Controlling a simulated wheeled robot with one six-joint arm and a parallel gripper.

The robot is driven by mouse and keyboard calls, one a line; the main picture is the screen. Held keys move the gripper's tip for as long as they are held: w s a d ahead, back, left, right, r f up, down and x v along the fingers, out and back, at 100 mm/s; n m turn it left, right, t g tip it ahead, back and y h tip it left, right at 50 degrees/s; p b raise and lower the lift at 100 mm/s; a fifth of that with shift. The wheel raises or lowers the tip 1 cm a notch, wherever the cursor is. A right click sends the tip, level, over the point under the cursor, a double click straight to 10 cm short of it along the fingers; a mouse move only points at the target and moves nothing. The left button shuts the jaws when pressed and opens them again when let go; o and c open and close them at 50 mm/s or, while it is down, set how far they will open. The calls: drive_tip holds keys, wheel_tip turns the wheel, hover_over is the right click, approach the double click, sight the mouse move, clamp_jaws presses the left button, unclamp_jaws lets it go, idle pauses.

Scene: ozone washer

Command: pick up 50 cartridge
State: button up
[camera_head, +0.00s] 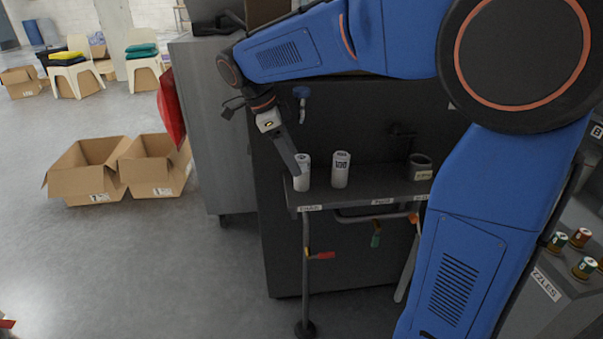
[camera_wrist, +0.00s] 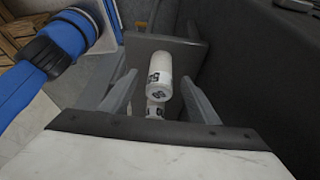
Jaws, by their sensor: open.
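Two white cylindrical cartridges stand upright on a small grey shelf, a left one (camera_head: 302,180) and a right one (camera_head: 340,176). Both carry dark printing; I cannot read for sure which is the 50. My gripper (camera_head: 295,168) reaches down from the upper left, its fingers at the left cartridge and partly overlapping it. In the wrist view my gripper (camera_wrist: 159,78) is open. A larger white cartridge (camera_wrist: 160,70) shows between its fingers, with a second one (camera_wrist: 155,108) partly hidden below it. Contact with the fingers cannot be told.
The shelf (camera_head: 377,194) has small labels along its front edge. A dark grey cup-like container (camera_head: 420,166) stands at its right end. A dark machine panel (camera_head: 285,235) rises behind the shelf. Cardboard boxes (camera_head: 85,170) sit on open floor at left.

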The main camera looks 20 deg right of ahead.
drive_tip(key=shift+x, duration=3.3)
drive_tip(key=shift+w, duration=0.1)
drive_tip(key=c, duration=1.2)
